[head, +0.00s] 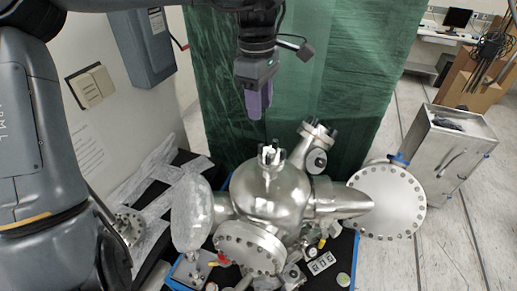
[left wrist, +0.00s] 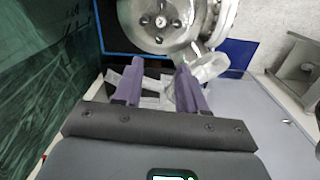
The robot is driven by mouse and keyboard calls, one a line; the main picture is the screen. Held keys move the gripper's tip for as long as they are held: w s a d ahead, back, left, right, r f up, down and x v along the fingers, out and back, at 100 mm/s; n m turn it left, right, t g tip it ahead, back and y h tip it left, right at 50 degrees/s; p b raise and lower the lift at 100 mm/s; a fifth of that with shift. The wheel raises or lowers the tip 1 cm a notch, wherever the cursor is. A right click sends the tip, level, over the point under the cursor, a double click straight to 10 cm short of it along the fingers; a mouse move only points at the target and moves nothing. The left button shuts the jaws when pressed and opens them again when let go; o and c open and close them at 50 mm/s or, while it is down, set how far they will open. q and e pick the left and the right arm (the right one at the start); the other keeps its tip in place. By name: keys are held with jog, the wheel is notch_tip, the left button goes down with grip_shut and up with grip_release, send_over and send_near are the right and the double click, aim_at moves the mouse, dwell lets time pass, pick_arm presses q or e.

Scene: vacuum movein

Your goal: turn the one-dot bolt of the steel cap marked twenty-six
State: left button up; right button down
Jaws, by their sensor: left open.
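A round steel vacuum chamber (head: 270,195) stands on the table in the head view. A small steel cap with dark bolts (head: 271,154) sits on its top, and a second capped port (head: 318,133) tilts up at its right. No twenty-six mark or bolt dots are readable. In the left wrist view a round steel face with several dark bolts (left wrist: 160,20) shows at the top. My left gripper (head: 256,112), with purple fingers, hangs above and behind the top cap, apart from it. Its fingers (left wrist: 160,64) are open and empty in the wrist view. My right gripper is not seen.
A large round flange (head: 387,200) stands at the right of the chamber, and a foil-covered part (head: 192,215) at its left. A green curtain (head: 340,60) hangs behind. A metal box (head: 437,150) stands further right.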

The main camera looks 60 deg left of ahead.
aim_at(261, 144)
pick_arm(q)
jog(key=f, duration=0.4)
jog(key=shift+w+a, duration=0.1)
jog(key=shift+w, duration=0.1)
notch_tip(261, 144, down, 6)
jog(key=shift+f+p, duration=0.1)
jog(key=shift+p, duration=0.35)
jog(key=shift+f, duration=0.7)
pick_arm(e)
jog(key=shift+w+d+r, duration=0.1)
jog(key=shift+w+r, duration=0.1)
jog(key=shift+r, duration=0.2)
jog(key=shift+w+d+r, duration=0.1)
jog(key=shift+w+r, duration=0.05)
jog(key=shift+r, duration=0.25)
pick_arm(q)
grip_shut()
